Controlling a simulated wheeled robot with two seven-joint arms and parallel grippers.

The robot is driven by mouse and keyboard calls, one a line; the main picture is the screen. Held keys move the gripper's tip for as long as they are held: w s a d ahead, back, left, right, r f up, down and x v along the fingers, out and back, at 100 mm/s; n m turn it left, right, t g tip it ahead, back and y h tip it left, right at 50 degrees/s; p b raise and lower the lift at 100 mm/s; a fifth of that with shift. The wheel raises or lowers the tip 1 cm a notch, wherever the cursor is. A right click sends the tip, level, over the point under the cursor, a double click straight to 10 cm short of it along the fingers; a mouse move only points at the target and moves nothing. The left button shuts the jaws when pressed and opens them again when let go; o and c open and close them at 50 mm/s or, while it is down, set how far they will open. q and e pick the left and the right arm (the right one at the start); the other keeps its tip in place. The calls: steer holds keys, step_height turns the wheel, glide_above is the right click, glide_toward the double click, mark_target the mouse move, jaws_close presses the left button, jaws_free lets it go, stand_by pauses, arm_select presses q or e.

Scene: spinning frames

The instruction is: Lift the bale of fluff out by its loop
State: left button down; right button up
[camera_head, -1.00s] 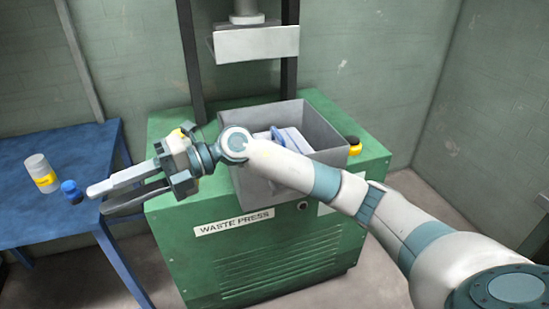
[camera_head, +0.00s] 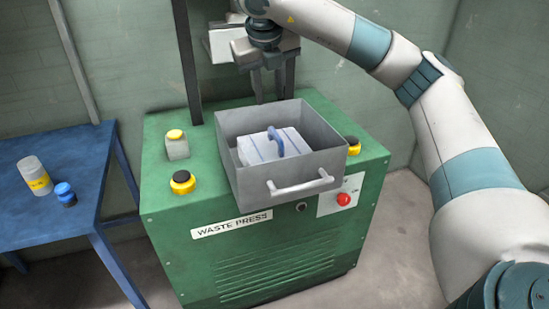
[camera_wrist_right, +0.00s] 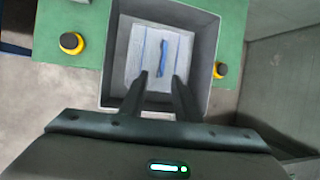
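The bale of fluff (camera_head: 256,152) is a pale block with blue bands, lying inside a grey metal box (camera_head: 300,173). Its blue loop (camera_head: 276,142) stands up from the top of the bale. In the right wrist view the bale (camera_wrist_right: 136,65) and loop (camera_wrist_right: 163,52) lie just beyond the fingertips. My right gripper (camera_head: 270,98) hangs fingers down above and behind the box, apart from the loop. Its two fingers (camera_wrist_right: 160,77) are spread with nothing between them. My left gripper is out of view.
The box has a front handle (camera_head: 300,187) and sits on the green waste press (camera_head: 270,255). A blue table (camera_head: 80,190) holds two small containers.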

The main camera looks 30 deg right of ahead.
steer(key=shift+d+r, duration=0.1)
steer(key=shift+d, duration=0.05)
